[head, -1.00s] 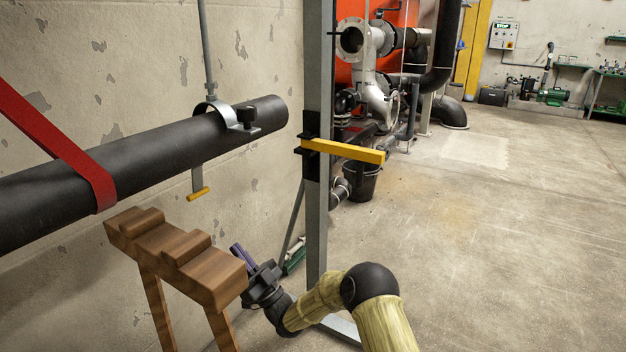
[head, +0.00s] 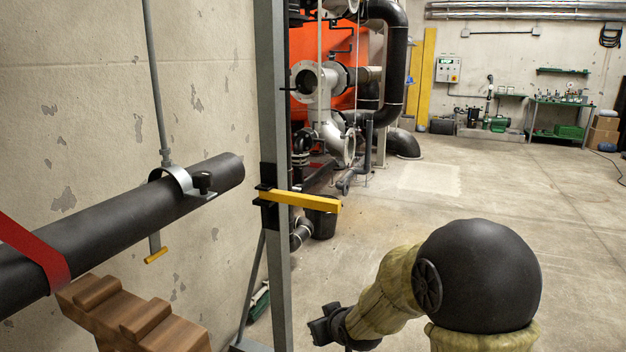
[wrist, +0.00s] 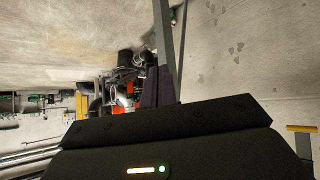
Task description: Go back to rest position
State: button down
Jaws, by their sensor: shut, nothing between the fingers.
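My gripper (head: 322,326) shows small and dark at the bottom middle of the head view, right of the wooden stand and in front of the grey post's foot. Its fingers are mostly hidden there. In the wrist view the dark purplish fingers (wrist: 157,88) are together with nothing between them. My arm, in a yellowish sleeve with a large black joint, is bent at the lower right of the head view. The gripper is apart from the pipe and the stand.
A black pipe (head: 130,215) sits in a wall clamp (head: 180,182), a red strap (head: 35,252) around it. A stepped wooden stand (head: 128,318) is below. A grey post (head: 273,130) carries a yellow lever (head: 300,200). Open floor (head: 480,205) lies to the right.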

jog(key=s+d+r+m+g+h+p, duration=0.1)
jog(key=s+d+m+g, duration=0.1)
jog(key=s+d, duration=0.35)
jog(key=s+d+m+g+h+p, duration=0.1)
jog(key=s+d+g, duration=0.15)
jog(key=s, duration=0.65)
jog(key=s+d+r+m+g+h+p, duration=0.1)
jog(key=s+d+m+g, duration=0.1)
jog(key=s+d, duration=0.35)
jog(key=w+a+p+v, duration=0.1)
jog(key=w+p+v, duration=0.2)
jog(key=p+v, duration=1.5)
jog(key=w+a+r+p+v, duration=0.1)
jog(key=w+p+v, duration=0.2)
jog(key=p+v, duration=1.5)
jog(key=shift+w+r+p, duration=0.25)
jog(key=shift+r+p, duration=0.1)
jog(key=shift+w, duration=0.2)
